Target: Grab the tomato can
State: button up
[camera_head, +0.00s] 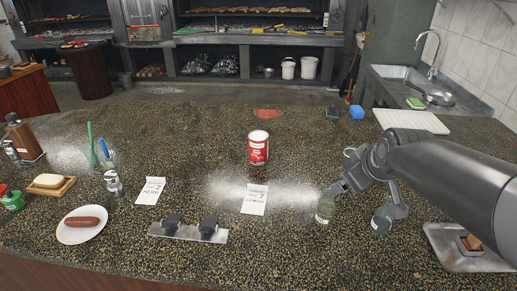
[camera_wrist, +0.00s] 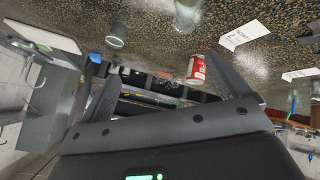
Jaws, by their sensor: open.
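The tomato can (camera_head: 258,148), red and white with a label, stands upright on the dark speckled counter (camera_head: 190,215), near the middle of the head view. My gripper (camera_head: 366,198) is to the right of the can and nearer the camera, clearly apart from it, above the counter's right part. In the wrist view the picture is turned over, and the can (camera_wrist: 196,70) shows beyond the fingers, close to the right finger's tip in the picture. The gripper (camera_wrist: 163,75) is open with nothing between its fingers.
Two glass containers stand by my gripper, one at left (camera_head: 324,208) and one at right (camera_head: 381,219). A paper card (camera_head: 254,199) lies in front of the can. A metal tray (camera_head: 455,258) is at right. The counter around the can is clear.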

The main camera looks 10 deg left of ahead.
jog(key=w+a+f+n+t, duration=0.2)
jog(key=w+a+n, duration=0.1)
jog(key=w+n, duration=0.55)
jog(key=w+a+f+n+t, duration=0.25)
jog(key=w+n, duration=0.35)
jog(key=w, duration=0.5)
jog(key=w+a+r+n+t+y, duration=0.2)
jog(key=a+r+n+y, duration=0.1)
jog(key=a+n, duration=0.55)
jog(key=w+a+r+n+t+y, duration=0.1)
jog(key=a+r+n+t+y, duration=0.15)
jog(key=a+n, duration=0.6)
send_near(260, 146)
jog(key=w, duration=0.2)
jog(key=a, duration=0.1)
jog(key=shift+w+r+n, duration=0.35)
jog(key=shift+w+r, duration=0.05)
jog(key=shift+w+f, duration=0.15)
jog(key=shift+f, duration=0.1)
jog(key=x, duration=0.5)
jog(key=shift+a+f, duration=0.1)
jog(key=shift+d+x, duration=0.1)
jog(key=shift+x, duration=1.25)
jog(key=shift+d+x, duration=0.15)
jog(key=shift+x, duration=1.25)
